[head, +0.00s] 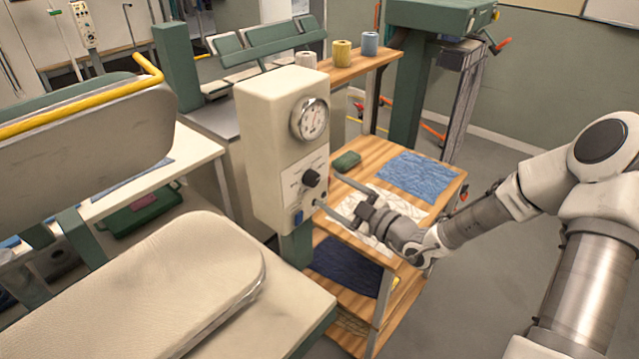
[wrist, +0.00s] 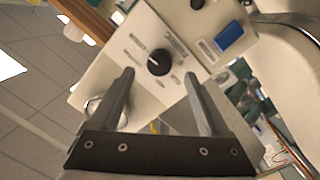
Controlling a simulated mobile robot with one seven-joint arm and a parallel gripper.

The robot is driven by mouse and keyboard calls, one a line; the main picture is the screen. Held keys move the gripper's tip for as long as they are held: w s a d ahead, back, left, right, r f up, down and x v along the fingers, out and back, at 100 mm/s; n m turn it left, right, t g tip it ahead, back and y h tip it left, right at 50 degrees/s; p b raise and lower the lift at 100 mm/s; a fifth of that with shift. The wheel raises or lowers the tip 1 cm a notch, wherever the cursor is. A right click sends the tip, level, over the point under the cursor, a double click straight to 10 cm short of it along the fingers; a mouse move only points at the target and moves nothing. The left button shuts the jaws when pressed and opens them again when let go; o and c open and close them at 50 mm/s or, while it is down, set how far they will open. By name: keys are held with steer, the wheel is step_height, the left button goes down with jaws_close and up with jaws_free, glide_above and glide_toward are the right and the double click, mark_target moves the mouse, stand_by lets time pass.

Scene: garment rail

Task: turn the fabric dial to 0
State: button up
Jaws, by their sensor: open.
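The fabric dial (head: 311,178) is a round black knob on a pale panel, low on the front of a cream control box (head: 262,150). In the wrist view the dial (wrist: 159,62) sits just beyond the fingertips, roughly midway between them. The scale marks around it are too small to read, so its setting cannot be told. My gripper (head: 325,190) is open and faces the panel, with nothing between its fingers. In the wrist view the gripper (wrist: 159,76) has one finger to either side of the dial, and contact with the dial cannot be made out.
A round gauge (head: 310,119) is above the dial. A blue switch (head: 299,216) is below it and also shows in the wrist view (wrist: 230,37). A wooden shelf trolley (head: 449,183) with folded cloth stands beside the box. A padded pressing board (head: 170,285) lies at front left.

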mark_target(316, 182)
steer(key=x, duration=0.5)
jaws_close()
stand_by(0.4)
